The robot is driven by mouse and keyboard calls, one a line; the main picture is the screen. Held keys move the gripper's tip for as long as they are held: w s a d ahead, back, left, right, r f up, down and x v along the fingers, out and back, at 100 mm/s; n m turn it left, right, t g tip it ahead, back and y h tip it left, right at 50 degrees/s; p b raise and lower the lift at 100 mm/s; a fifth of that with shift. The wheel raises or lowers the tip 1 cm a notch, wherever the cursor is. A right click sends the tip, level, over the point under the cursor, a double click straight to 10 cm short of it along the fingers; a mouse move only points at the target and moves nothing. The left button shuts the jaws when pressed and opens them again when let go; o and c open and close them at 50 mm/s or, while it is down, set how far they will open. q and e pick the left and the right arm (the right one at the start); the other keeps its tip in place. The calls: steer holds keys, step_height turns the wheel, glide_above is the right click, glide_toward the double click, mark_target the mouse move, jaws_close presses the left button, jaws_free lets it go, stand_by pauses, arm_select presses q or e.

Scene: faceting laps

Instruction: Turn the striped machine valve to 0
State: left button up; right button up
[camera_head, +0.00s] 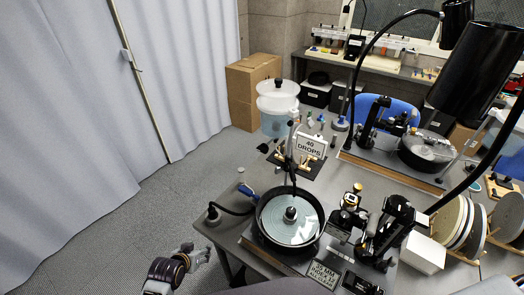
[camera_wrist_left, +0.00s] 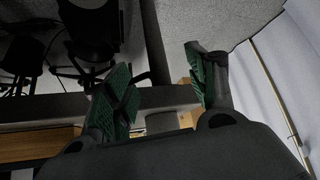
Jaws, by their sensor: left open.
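The near faceting machine has a round black pan with a pale lap (camera_head: 291,221) and a black hose curving over it. A small blue fitting (camera_head: 248,192) sits at the left of the pan. I cannot make out stripes or a valve scale, so I cannot tell which part is the striped machine's valve. A sign reading "40 DROPS" (camera_head: 310,147) stands behind the pan. My left gripper (camera_head: 203,256) is open and empty, left of the bench's front edge and apart from the machine. Its two green-padded fingers (camera_wrist_left: 160,85) are spread in the left wrist view. My right gripper is not in view.
A second machine (camera_head: 428,148) stands further back on the bench. A white-lidded bucket (camera_head: 278,104) stands behind the near machine. A black lamp (camera_head: 480,70) overhangs the right. Discs (camera_head: 462,222) stand in a rack at right. Open carpet (camera_head: 190,195) lies left of the bench, beside a curtain.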

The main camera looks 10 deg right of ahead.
arm_select(q)
steer(key=w+d+r+t, duration=0.1)
steer(key=d+r, duration=0.1)
steer(key=r, duration=0.1)
steer(key=w+d+r+m+h, duration=0.1)
steer(key=w+r, duration=0.1)
steer(key=r, duration=0.1)
steer(key=w+d+r+t+h, duration=0.1)
steer(key=w+d+r, duration=0.1)
steer(key=r, duration=0.1)
steer(key=shift+w+d+r+t, duration=0.1)
steer(key=shift+w+d+t, duration=0.1)
steer(key=shift+d+t, duration=0.1)
steer(key=d+r+m+t+h, duration=0.1)
steer(key=d+r+h, duration=0.1)
steer(key=d+r, duration=0.2)
steer(key=w+d+r+m+t+h+b, duration=0.1)
steer(key=d+r+m+h, duration=0.1)
steer(key=r, duration=0.8)
steer(key=d+r+m+t+h, duration=0.1)
steer(key=d+r+h, duration=0.3)
steer(key=d+r, duration=0.2)
steer(key=shift+w+d+r+m, duration=0.25)
steer(key=shift+r+m, duration=0.15)
steer(key=shift+r, duration=0.25)
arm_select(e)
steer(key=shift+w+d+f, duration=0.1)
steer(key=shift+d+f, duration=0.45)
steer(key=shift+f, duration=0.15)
